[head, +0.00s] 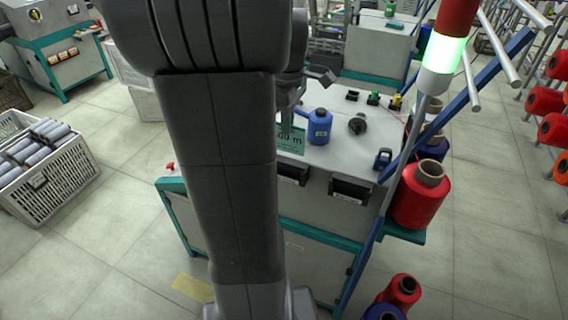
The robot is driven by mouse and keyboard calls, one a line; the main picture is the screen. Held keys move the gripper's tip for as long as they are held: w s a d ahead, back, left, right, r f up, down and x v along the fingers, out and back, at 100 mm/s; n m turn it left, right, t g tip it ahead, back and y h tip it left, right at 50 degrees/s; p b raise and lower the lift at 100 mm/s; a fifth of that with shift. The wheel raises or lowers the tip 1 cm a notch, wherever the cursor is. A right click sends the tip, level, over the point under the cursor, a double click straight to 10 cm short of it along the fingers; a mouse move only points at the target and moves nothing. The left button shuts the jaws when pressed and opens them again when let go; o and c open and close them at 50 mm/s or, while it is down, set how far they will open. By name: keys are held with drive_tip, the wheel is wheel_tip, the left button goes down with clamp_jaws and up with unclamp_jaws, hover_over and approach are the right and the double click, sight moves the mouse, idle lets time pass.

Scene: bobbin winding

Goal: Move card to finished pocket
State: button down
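A teal card (291,146) with dark print ending in "m" shows at the near left part of the grey machine top, partly hidden behind my arm. My gripper (287,127) reaches down right over the card. Its fingers are small and dark here, and I cannot tell whether they touch or grip the card. Two black pockets with white labels are on the machine's front: a left pocket (290,176), partly hidden by my arm, and a right pocket (350,190). The labels are too small to read, so I cannot tell which is the finished pocket.
A blue bottle (319,127) stands just right of the card. A signal lamp (442,55) glows green. Red thread cones (418,200) stand at the right side. A crate (50,185) is on the floor left.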

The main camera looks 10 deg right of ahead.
wheel_tip(320, 180, down, 10)
drive_tip(key=shift+s+r, duration=0.15)
drive_tip(key=shift+r, duration=0.05)
drive_tip(key=shift+f, duration=0.1)
drive_tip(key=c, duration=1.6)
unclamp_jaws()
wheel_tip(320, 180, up, 12)
drive_tip(key=shift+r, duration=0.15)
